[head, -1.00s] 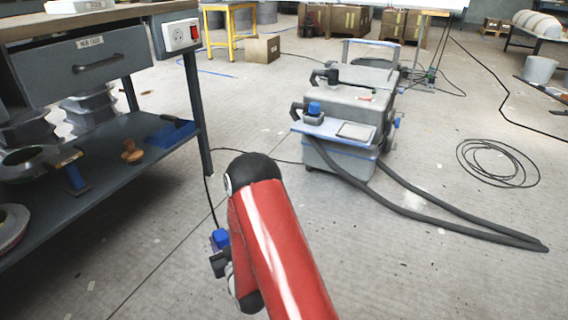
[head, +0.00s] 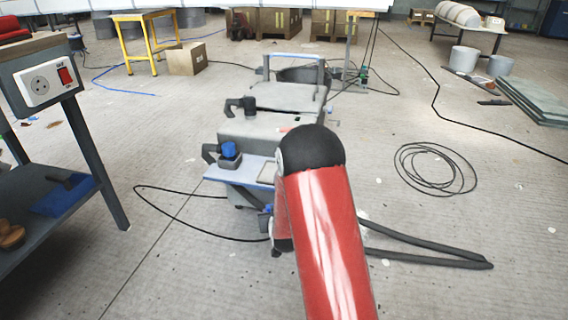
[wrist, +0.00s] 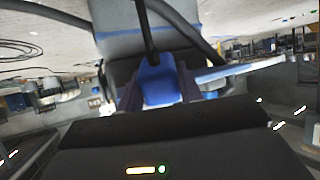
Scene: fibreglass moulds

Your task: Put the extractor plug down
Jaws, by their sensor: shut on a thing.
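The extractor plug is blue with a black cable and shows in the wrist view (wrist: 160,82). My gripper (wrist: 159,92) is shut on it, with a dark finger on each side. In the head view my red arm hides most of the gripper; only a bit of blue shows beside the arm. The grey extractor (head: 262,128) stands on the floor behind my arm. A black cable (head: 172,222) runs in a loop over the floor from the extractor side towards my gripper.
A bench with a white socket box and red switch (head: 47,84) stands at left. A grey hose (head: 425,257) lies on the floor at right, with a coiled black cable (head: 436,168) beyond it. Floor between bench and extractor is mostly clear.

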